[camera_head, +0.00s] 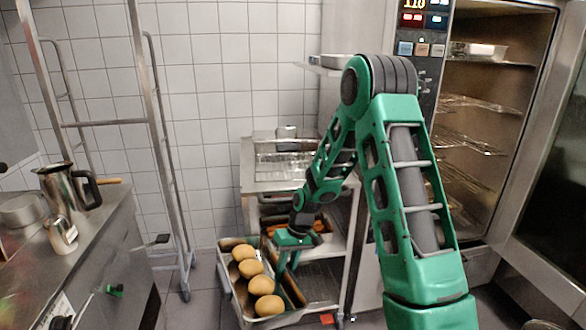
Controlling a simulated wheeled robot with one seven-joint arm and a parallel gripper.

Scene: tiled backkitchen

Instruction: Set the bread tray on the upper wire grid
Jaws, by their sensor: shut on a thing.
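The bread tray (228,291) is a metal tray with several round golden rolls (257,284) in it, low in the middle of the camera_head view. My gripper (287,262) is shut on the tray's right side. My green arm hides part of the scene to the right of the tray. The oven (520,45) stands open at the right, with several wire grids inside. An upper wire grid (478,103) shows below a shelf bearing a small metal pan (478,51). I see no bread on that grid.
A steel trolley (262,181) with a wire rack on top and orange items on a shelf stands behind the tray. The oven door (562,190) is open at the right. A counter with jugs (68,188) and a tall metal rack (150,110) are at the left.

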